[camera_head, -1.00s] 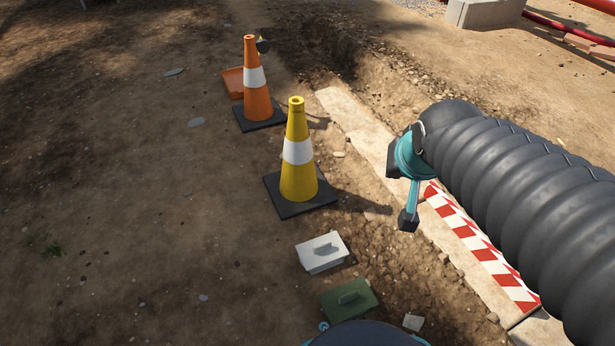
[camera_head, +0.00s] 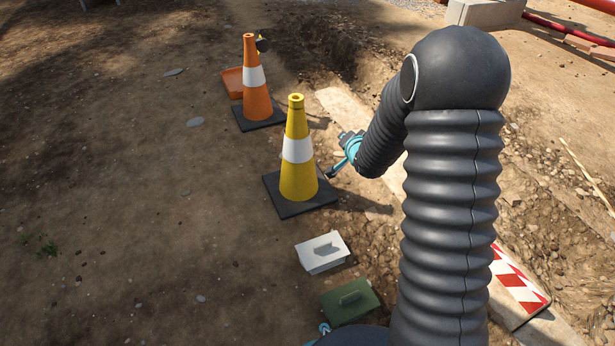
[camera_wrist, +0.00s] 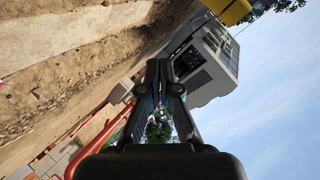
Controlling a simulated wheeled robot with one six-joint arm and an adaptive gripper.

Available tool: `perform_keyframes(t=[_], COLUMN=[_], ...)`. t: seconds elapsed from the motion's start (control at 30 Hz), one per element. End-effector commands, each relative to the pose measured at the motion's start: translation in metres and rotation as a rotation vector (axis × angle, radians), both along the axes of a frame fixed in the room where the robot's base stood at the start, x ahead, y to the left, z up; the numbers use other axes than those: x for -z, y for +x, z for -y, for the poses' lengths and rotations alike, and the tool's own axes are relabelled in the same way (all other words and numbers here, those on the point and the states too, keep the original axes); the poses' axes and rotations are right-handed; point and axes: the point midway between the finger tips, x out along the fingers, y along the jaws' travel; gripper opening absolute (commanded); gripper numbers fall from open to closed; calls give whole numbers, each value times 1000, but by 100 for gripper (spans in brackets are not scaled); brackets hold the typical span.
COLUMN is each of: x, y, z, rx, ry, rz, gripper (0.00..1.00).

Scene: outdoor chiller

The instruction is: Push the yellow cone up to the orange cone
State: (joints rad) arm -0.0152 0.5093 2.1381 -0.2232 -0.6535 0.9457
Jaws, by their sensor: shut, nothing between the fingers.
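The yellow cone (camera_head: 299,183) with a white band stands upright on its black square base in the middle of the head view. The orange cone (camera_head: 256,102), also banded white on a black base, stands upright behind it and to the left; a gap of ground separates the bases. My gripper (camera_head: 332,174) is just right of the yellow cone, low beside its body; I cannot tell whether it touches. In the wrist view the gripper (camera_wrist: 162,72) has its fingers together with nothing between them. Neither cone is recognisable in the wrist view.
A white lidded box (camera_head: 322,262) and a green box (camera_head: 349,307) lie in front of the yellow cone. An orange tray (camera_head: 234,83) lies behind the orange cone. A striped red-white board (camera_head: 515,280) lies at right. Bare ground is free at left.

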Motion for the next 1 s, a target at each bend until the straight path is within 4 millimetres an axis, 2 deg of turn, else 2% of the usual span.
perform_keyframes(t=[0.03,0.2,0.3,0.43,0.6,0.7,0.8,1.0], x=[24,82,118,163,218,242,257,269], y=[7,22,24,21,4,-7,-17,-23], z=[-4,-18,-27,-36,-47,-51,-53,-55], rx=[0,-3,-8,-17,-31,-39,-44,-51], ry=[41,198,296,431,607,693,757,813], rz=[8,66,95,129,161,176,187,197], gripper=[0,0,0,0,0,0,0,0])
